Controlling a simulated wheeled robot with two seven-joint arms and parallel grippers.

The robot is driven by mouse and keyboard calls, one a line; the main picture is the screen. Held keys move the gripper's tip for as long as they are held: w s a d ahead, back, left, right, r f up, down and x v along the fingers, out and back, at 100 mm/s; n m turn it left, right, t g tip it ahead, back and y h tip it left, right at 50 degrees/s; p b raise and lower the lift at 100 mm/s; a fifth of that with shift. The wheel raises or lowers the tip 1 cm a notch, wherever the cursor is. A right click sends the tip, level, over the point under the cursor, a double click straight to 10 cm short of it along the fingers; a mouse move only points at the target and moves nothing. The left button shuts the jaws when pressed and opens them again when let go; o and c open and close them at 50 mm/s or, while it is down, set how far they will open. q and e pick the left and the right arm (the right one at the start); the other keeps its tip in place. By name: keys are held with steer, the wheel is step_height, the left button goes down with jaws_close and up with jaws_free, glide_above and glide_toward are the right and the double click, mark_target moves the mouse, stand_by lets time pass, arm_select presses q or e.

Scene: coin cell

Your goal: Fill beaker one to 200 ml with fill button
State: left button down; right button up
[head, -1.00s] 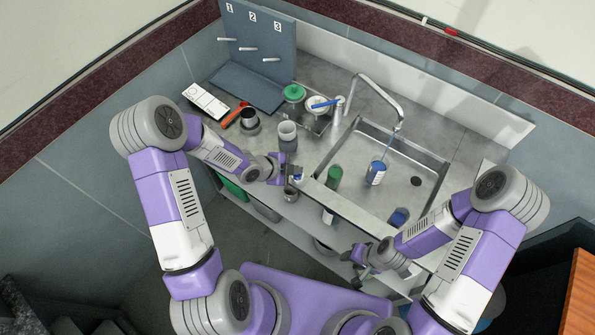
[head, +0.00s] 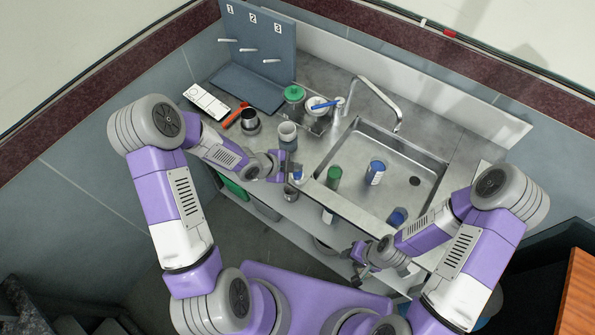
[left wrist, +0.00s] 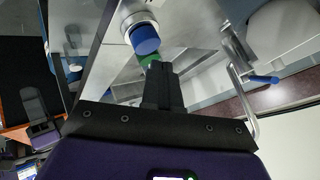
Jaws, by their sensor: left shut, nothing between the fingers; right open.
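A blue-rimmed beaker with a white label (head: 375,173) stands in the sink beneath the tap spout (head: 398,127). No stream shows from the spout; I cannot read the beaker's number or level. A blue-topped button (head: 298,174) sits at the counter's front edge left of the sink, and shows large in the left wrist view (left wrist: 145,38). My left gripper (head: 289,165) is shut and empty, close beside the button and apart from it. It also shows in the left wrist view (left wrist: 160,70). My right gripper (head: 357,260) is open before the counter's front, touching nothing visible.
A grey cup (head: 287,132), a green-lidded jar (head: 294,94) and a dark-topped vessel (head: 250,119) stand left of the sink. A pegboard (head: 262,47) stands behind.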

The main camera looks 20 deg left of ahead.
mark_target(295, 174)
arm_select(q)
steer(key=shift+r+p, duration=2)
steer(key=shift+r, duration=0.55)
steer(key=shift+f, duration=0.1)
steer(key=s+d+f+n+g+y, duration=0.1)
steer(key=s+d+f+n+g, duration=0.15)
steer(key=s+f+n, duration=0.65)
steer(key=s+d+f+n+g+y, duration=0.15)
steer(key=s+f+n+g, duration=0.3)
steer(key=s+n, duration=0.75)
step_height(295, 174, down, 9)
steer(key=t+b, duration=0.1)
steer(key=b, duration=0.9)
steer(key=shift+w+d+m, duration=0.25)
steer(key=shift+w+m, duration=0.05)
steer(key=shift+w, duration=0.05)
